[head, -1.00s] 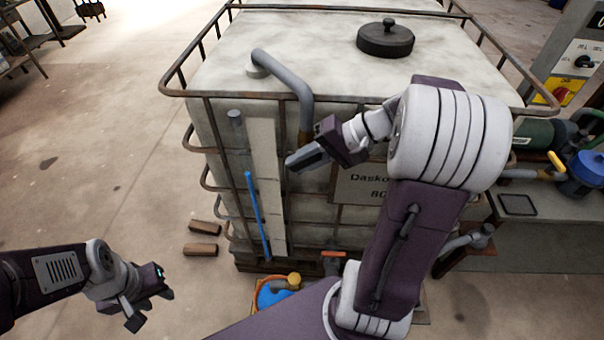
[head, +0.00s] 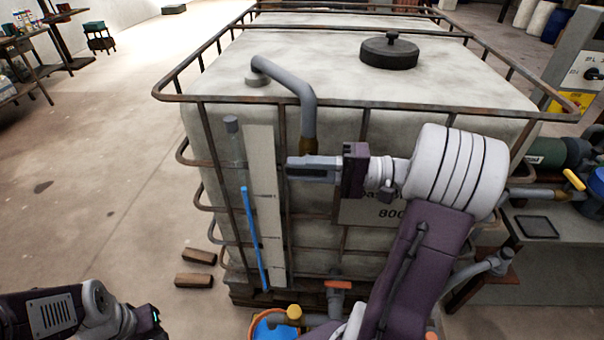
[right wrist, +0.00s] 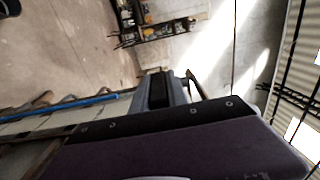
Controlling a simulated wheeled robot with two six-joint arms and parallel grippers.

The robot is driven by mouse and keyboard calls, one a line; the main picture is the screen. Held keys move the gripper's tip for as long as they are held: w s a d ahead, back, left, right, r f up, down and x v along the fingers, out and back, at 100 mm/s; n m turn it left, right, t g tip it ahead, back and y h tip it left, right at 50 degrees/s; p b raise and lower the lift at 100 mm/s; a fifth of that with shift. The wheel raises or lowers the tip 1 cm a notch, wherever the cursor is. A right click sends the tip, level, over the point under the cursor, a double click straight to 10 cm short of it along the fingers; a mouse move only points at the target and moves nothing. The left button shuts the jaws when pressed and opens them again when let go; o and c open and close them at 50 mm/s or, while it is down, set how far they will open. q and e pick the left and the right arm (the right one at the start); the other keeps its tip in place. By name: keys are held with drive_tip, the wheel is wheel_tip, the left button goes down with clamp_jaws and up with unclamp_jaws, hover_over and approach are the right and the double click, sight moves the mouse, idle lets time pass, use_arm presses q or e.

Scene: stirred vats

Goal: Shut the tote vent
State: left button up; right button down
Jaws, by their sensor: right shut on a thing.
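The tote is a big pale tank (head: 225,70) in a rusty cage, in the middle of the head view. Its vent, a bent grey pipe (head: 296,80), rises from the top and comes down over the front edge to a brass-coloured end (head: 309,146). My right gripper (head: 300,167) is at that end, shut on the vent, and its fingers hide what they hold. The right wrist view shows the grey fingers (right wrist: 163,90) close up, with a dark part between them. My left gripper (head: 148,326) is at the bottom left, away from the tote, its fingertips cut off.
A blue rod (head: 255,235) leans by a pale strip (head: 264,180) on the tote's front. A black lid (head: 389,52) tops the tote. Brown blocks (head: 195,280) lie left; the floor there is otherwise clear.

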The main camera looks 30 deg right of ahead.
idle(0.3)
drive_tip(key=c, duration=1.3)
unclamp_jaws()
drive_tip(key=v, duration=0.9)
drive_tip(key=shift+f, duration=0.1)
